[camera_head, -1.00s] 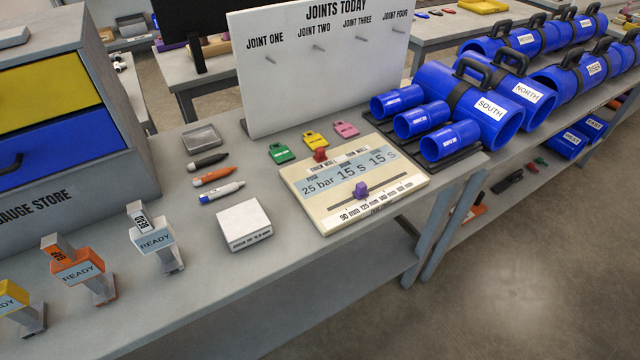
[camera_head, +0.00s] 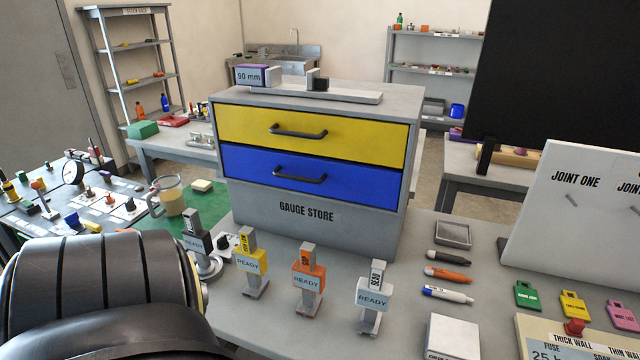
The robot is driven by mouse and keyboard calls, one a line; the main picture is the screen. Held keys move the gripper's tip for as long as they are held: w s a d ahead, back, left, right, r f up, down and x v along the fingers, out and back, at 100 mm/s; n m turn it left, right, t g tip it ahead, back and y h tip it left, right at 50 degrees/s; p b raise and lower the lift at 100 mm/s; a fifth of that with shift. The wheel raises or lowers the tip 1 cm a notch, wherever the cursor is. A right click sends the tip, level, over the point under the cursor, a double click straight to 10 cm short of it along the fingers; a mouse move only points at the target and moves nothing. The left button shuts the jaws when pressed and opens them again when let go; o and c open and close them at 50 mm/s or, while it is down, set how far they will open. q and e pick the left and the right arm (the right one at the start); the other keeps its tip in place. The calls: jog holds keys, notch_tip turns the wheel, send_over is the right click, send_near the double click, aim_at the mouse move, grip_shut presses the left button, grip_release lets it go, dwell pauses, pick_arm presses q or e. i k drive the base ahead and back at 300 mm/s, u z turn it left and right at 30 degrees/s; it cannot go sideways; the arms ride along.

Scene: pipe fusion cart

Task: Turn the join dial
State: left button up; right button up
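I cannot make out anything marked as the join dial. A round white-faced gauge (camera_head: 73,172) stands on the table at the far left. A small dark knob-like part (camera_head: 222,242) sits beside the black READY stand (camera_head: 196,245); its marking is too small to read. The setting board (camera_head: 545,345), with a red slider (camera_head: 574,327), is cut off at the lower right. Neither of my grippers is in view.
A large black ribbed form covers the lower left. The gauge store (camera_head: 318,208) has its yellow drawer (camera_head: 300,133) and blue drawer (camera_head: 312,176) shut. Yellow (camera_head: 250,262), orange (camera_head: 308,280) and white (camera_head: 373,293) READY stands line the bench front. Pens lie right of them.

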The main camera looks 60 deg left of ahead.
aim_at(90, 193)
jog(key=u, duration=3.25)
